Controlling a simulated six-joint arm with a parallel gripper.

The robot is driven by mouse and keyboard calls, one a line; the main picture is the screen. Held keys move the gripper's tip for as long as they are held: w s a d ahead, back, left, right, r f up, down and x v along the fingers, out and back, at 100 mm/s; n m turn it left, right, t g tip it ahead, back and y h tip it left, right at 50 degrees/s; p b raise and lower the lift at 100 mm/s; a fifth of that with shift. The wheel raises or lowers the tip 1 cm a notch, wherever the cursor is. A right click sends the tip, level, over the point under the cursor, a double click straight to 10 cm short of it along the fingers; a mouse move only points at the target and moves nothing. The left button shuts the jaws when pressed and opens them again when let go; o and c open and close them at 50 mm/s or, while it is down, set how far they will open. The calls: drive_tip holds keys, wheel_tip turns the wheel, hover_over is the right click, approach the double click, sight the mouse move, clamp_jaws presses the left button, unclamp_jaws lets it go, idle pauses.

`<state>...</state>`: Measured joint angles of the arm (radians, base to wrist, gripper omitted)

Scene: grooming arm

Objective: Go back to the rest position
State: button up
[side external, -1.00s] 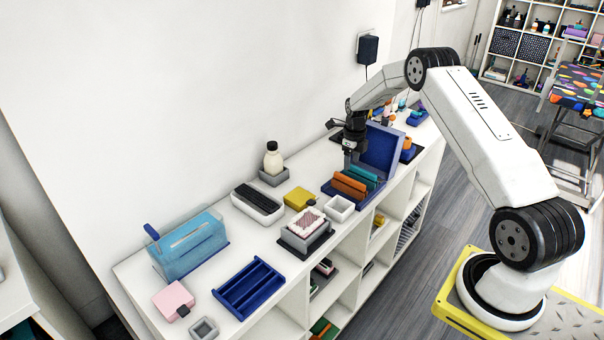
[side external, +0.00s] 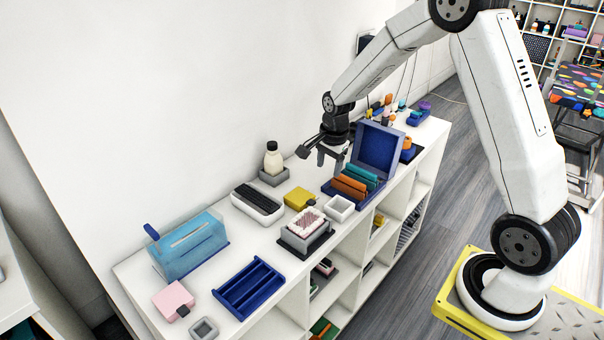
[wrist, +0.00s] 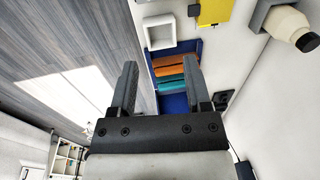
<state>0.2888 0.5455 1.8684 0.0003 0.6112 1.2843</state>
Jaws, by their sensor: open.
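My gripper (side external: 331,157) is open and empty. It hangs in the air over the white shelf top, just above and behind the blue box with its lid raised. In the wrist view my gripper (wrist: 160,88) shows two grey fingers spread apart. The open blue box (side external: 378,150) holds orange and teal pieces (side external: 352,183) standing in a row. In the wrist view these pieces (wrist: 170,75) appear between and beyond the fingers, apart from them.
A blue rack (side external: 248,288) and a clear blue case (side external: 188,245) are nearer. The air above the shelf is free.

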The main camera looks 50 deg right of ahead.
drive_tip(key=s+a+r+n+t, duration=0.1)
drive_tip(key=s+a+r+n, duration=0.2)
drive_tip(key=s+a+n, duration=1)
drive_tip(key=s+n, duration=0.3)
drive_tip(key=n, duration=0.2)
